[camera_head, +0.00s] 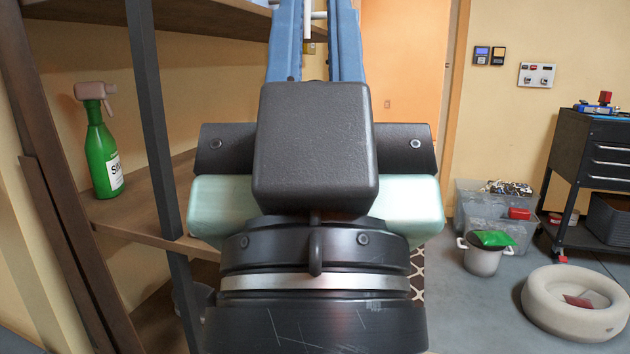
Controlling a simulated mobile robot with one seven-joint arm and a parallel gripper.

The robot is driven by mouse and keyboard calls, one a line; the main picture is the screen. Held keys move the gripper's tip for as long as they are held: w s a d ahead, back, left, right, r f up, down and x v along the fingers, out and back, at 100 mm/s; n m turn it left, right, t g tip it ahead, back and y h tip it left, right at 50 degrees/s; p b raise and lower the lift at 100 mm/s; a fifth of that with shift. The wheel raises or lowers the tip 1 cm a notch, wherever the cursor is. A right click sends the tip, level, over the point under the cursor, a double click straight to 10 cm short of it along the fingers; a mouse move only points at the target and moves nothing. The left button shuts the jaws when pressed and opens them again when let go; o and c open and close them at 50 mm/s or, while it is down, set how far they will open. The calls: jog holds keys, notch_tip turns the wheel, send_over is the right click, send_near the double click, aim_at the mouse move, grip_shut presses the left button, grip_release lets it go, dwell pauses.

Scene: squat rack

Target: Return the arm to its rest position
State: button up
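My gripper (315,150) and wrist fill the middle of the head view, close to the camera. A dark block sits on top, with black side pieces and pale green parts left and right of it. A dark round wrist section with a silver ring lies below. The rest of my arm is out of view or hidden.
Wooden shelves (140,206) with a dark post stand close at left, holding a green spray bottle (103,152). At right are a white pot (483,260), a beige round cushion (560,310) and a black tool cart (588,150), with grey floor between.

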notch_tip(320, 180, up, 34)
jog(key=p, duration=3.1)
jog(key=shift+p, duration=0.3)
